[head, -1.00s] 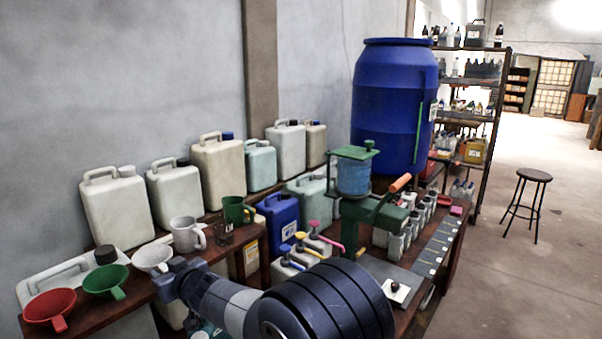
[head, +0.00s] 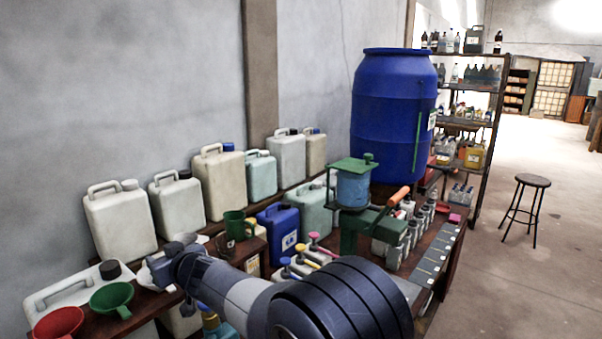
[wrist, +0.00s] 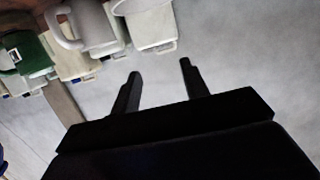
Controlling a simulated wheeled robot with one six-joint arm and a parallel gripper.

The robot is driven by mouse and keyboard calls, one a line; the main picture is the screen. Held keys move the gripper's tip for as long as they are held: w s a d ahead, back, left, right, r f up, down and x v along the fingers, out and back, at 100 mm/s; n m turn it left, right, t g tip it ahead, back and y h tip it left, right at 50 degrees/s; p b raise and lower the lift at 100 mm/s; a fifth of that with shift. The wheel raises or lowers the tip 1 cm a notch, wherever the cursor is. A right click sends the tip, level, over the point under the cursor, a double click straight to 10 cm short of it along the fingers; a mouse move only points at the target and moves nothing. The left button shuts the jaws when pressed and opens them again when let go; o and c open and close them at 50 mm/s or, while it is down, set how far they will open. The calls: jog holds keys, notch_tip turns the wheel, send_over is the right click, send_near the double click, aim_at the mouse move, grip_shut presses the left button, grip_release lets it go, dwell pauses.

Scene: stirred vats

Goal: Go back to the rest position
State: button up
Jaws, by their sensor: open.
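My gripper (wrist: 158,70) shows in the wrist view with its two dark fingers spread apart and nothing between them. Pale wall and floor-like grey fill the space past the fingertips. In the head view my arm reaches from the bottom toward the left, and the fingers themselves are hidden behind it.
The wooden shelf holds a red funnel (head: 58,324), a green funnel (head: 111,298) and the green jug (head: 236,224). Several jerrycans (head: 118,222) line the wall. A green press (head: 354,190) stands before a large blue barrel (head: 392,115). A stool (head: 527,200) stands on open floor at right.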

aim_at(173, 291)
notch_tip(173, 291, down, 10)
jog(key=b, duration=0.6)
jog(key=shift+b, duration=0.4)
notch_tip(173, 291, up, 9)
jog(key=p, duration=0.7)
jog(key=shift+f, duration=0.15)
jog(key=shift+r, duration=0.95)
jog(key=shift+a, duration=0.1)
